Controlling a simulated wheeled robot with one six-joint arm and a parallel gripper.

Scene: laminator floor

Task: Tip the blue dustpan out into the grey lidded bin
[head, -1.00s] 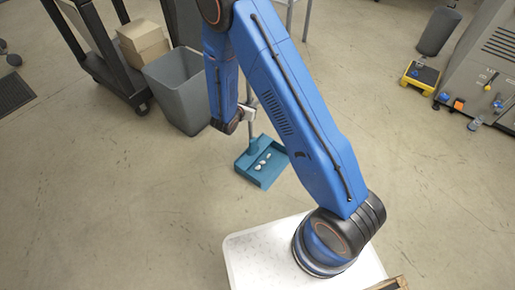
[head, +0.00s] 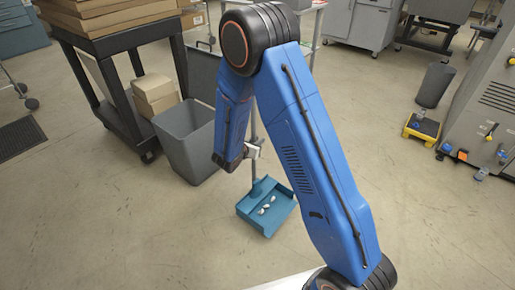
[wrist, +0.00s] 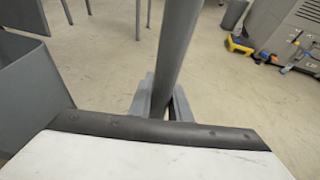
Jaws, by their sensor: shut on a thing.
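My gripper (head: 252,151) is shut on the upright grey handle (wrist: 178,45) of the blue dustpan (head: 281,208). The pan hangs below the gripper, about level, with a few small white pieces (head: 267,204) in it. I cannot tell whether it touches the floor. The grey bin (head: 190,147) stands just left of the gripper and dustpan, its top open. A grey panel (head: 203,75) stands up at its back, looking like its raised lid. In the wrist view the bin wall (wrist: 35,95) is close on the left; the pan is hidden there.
A black cart (head: 112,45) with cardboard boxes (head: 153,95) is left of the bin. A grey machine (head: 490,110) and a yellow-based item (head: 421,129) are at the right. The floor in front of the dustpan and to its left is clear.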

